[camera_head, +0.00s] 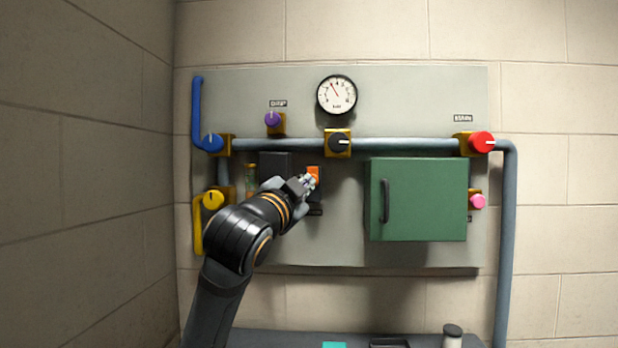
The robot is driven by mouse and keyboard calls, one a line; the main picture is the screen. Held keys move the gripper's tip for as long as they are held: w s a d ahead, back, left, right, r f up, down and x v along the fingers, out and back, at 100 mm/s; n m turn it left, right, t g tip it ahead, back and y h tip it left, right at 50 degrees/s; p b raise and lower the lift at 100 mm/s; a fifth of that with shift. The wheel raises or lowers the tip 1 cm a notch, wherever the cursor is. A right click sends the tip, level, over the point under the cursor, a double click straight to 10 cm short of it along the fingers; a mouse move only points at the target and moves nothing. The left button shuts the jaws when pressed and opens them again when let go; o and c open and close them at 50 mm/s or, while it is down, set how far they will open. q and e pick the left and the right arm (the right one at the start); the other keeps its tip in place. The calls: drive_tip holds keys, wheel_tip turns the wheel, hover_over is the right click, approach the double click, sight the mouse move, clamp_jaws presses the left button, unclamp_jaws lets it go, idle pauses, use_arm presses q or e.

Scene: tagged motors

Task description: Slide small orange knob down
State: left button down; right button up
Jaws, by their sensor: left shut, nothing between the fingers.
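The small orange knob (314,172) is on a dark slide plate (315,195) on the grey wall panel, below the horizontal pipe. It sits near the top of that plate, and its lower part is hidden by my gripper. My left gripper (311,182) is shut and empty, with its fingertips at the knob's lower edge. I cannot tell whether they touch it. The left arm comes up from the bottom left and covers part of the panel. My right gripper is not in view.
A green cabinet door (424,199) with a dark handle is right of the slide. A black knob (339,143) and a gauge (337,95) are above. A yellow knob (213,200) is left of my arm. A dark bench (290,339) runs along the bottom.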

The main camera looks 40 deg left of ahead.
use_arm(q)
drive_tip(key=p, duration=0.4)
approach(318, 175)
drive_tip(key=w+r, duration=0.1)
drive_tip(key=w, duration=0.1)
drive_tip(key=w+r, duration=0.1)
drive_tip(key=shift+w+d+r, duration=0.25)
drive_tip(key=shift+w+r, duration=0.15)
drive_tip(key=shift+w+a, duration=0.15)
drive_tip(key=shift+w, duration=0.55)
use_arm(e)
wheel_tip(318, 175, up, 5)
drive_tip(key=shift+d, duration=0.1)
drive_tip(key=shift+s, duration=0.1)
use_arm(q)
drive_tip(key=shift+f, duration=0.15)
wheel_tip(318, 175, down, 4)
drive_tip(key=b, duration=0.3)
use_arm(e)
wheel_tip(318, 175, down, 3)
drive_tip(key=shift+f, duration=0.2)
